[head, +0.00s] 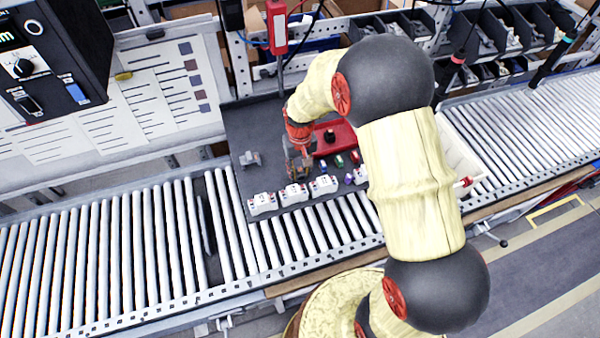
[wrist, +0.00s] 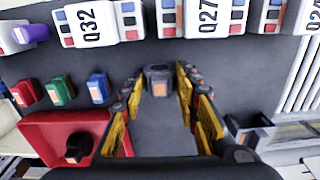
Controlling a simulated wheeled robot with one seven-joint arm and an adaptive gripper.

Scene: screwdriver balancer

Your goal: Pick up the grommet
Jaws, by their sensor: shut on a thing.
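The grommet (wrist: 158,78), a small dark grey piece with a pale orange patch on its face, sits between my fingertips in the wrist view. My gripper (wrist: 157,84) is shut on it, one yellow-and-dark finger on each side. In the head view my gripper (head: 300,168) points down over the dark mat, and its fingers hide the grommet there. I cannot tell whether the grommet touches the mat.
White labelled blocks (wrist: 92,22) stand in a row near the fingertips. Red, green and blue pieces (wrist: 60,88) lie to one side. A red tray (head: 345,140) holds a black knob-like piece (head: 329,136). A grey part (head: 250,158) lies left of my gripper.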

